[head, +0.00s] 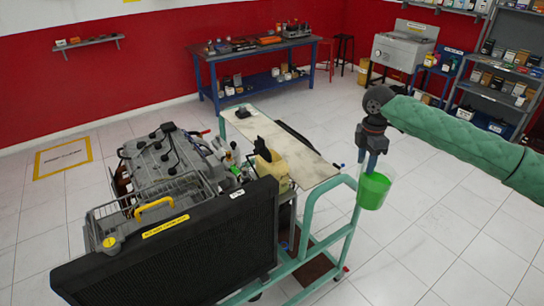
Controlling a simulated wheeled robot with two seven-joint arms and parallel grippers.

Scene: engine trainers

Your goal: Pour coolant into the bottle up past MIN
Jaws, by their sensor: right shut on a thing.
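My right gripper (371,163) comes in from the right and is shut on a clear container of green coolant (374,191). It holds the container in the air, roughly upright, to the right of the stand's teal frame. A cream-yellow vessel (272,170) with a black part above it sits behind the radiator (180,250) on the engine trainer. It looks like the coolant bottle, but its MIN mark cannot be read from here. The container is to the right of this vessel and apart from it. My left gripper is out of view.
The engine (165,155) and a wire basket (135,210) are left of the vessel. A blue workbench (255,65) stands behind. The floor at right is clear.

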